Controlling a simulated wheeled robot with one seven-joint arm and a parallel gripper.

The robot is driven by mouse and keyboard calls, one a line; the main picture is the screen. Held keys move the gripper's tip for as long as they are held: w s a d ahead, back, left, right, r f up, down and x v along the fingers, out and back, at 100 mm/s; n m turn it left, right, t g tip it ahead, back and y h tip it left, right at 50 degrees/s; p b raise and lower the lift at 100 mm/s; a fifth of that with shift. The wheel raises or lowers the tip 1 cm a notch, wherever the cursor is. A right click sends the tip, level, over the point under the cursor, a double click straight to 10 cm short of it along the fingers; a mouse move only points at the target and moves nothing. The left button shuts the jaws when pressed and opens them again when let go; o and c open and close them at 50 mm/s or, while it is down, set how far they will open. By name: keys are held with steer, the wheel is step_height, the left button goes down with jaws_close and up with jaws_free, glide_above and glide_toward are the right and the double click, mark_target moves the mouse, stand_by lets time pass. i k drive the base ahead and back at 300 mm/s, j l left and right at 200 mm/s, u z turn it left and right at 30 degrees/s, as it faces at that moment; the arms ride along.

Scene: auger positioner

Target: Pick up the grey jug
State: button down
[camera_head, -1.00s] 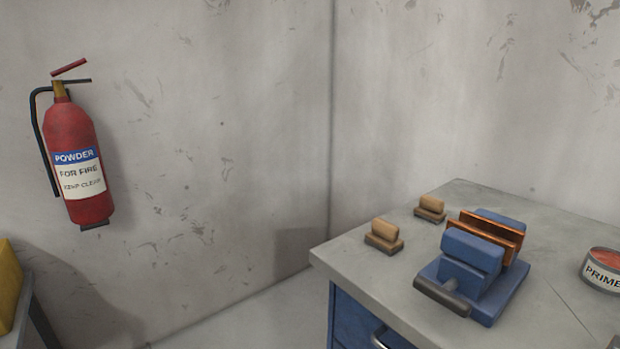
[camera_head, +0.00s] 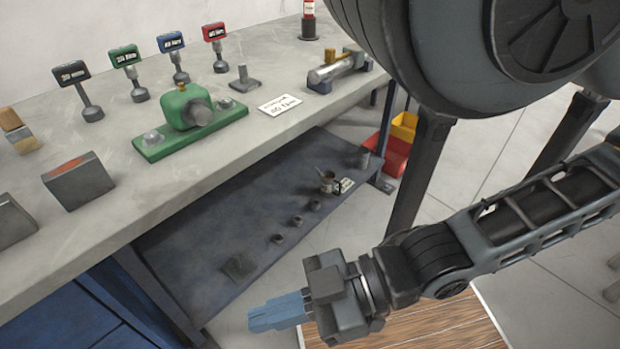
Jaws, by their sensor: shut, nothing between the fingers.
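A small dark jug-like vessel (camera_head: 326,180) stands on the lower shelf (camera_head: 215,222) under the bench, beside a small white label (camera_head: 346,185). It looks greyish, but it is too small to tell its details. My gripper (camera_head: 262,315) is at the bottom centre, in front of the shelf's near edge and well apart from the vessel. Its blue fingers are shut together with nothing between them and point left.
The grey bench top (camera_head: 225,145) holds a green fixture (camera_head: 188,118), several coloured display gauges and a grey block (camera_head: 78,182). Small dark parts lie on the shelf. Red (camera_head: 388,155) and yellow (camera_head: 404,126) bins sit beyond.

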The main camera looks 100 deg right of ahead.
mark_target(328, 177)
steer(key=k+l+z, duration=0.1)
steer(key=z, duration=0.25)
steer(key=k+l+z, duration=0.15)
steer(key=z, duration=0.2)
steer(key=k+l+z, duration=0.2)
steer(key=z, duration=0.15)
steer(key=k+z, duration=0.1)
steer(key=z, duration=1.15)
